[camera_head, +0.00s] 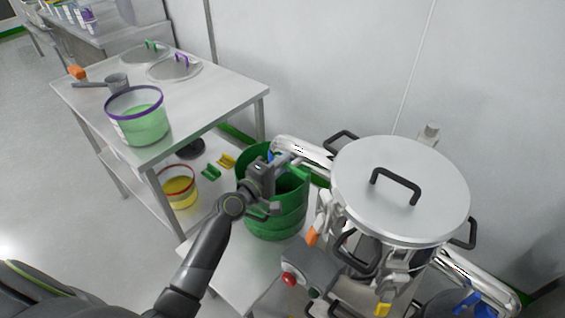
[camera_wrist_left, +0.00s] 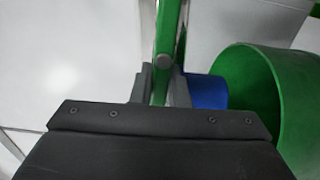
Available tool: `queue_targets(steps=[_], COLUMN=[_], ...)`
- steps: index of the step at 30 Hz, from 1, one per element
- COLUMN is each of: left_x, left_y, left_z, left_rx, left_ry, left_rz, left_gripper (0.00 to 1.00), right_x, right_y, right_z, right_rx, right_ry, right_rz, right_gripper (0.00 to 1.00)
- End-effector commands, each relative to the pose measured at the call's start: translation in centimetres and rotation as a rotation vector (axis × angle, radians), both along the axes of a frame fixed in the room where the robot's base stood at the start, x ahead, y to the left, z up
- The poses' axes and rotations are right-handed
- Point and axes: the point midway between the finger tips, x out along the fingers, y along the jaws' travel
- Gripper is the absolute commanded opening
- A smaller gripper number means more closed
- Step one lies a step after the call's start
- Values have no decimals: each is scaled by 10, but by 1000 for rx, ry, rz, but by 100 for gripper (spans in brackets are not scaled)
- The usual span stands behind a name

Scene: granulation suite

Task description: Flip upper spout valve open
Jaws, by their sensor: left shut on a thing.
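The chrome upper spout (camera_head: 302,150) leaves the left side of the lidded steel vessel (camera_head: 400,235) and ends over a green bin (camera_head: 277,222). A small blue part (camera_head: 271,157) shows at the spout's end. My left gripper (camera_head: 281,164) is there, above the bin. In the left wrist view, its fingers (camera_wrist_left: 162,88) are shut on a narrow shiny lever (camera_wrist_left: 165,35) with a round pin, looking green and silver. A blue part (camera_wrist_left: 207,92) shows just behind the fingers. The gripper hides part of the valve, so its exact position is unclear. My right gripper is not in view.
A steel table (camera_head: 225,87) at left holds a purple-rimmed tub (camera_head: 137,118), a scoop and two lids. A yellow tub (camera_head: 179,188) is on its lower shelf. A control box with a red button (camera_head: 288,279) stands before the vessel. A lower spout with blue fitting (camera_head: 470,298) is at right.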

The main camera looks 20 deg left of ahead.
Motion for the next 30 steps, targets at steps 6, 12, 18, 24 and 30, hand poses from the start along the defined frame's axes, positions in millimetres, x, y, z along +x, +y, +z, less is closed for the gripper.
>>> queue_targets(steps=[6,12,18,24,30], left_x=[0,0,-9,-43,-87], left_y=[0,0,3,16,31], left_z=[-1,-1,-1,-3,-3], left_rx=[-2,-1,1,2,3], left_ry=[3,1,2,3,4], left_rz=[0,-1,0,0,-1], left_gripper=[36,36,36,36,36], right_x=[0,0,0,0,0], right_y=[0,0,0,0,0], right_z=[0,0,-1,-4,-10], right_rx=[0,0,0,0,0], right_ry=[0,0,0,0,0], right_rz=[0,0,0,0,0], right_gripper=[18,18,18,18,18])
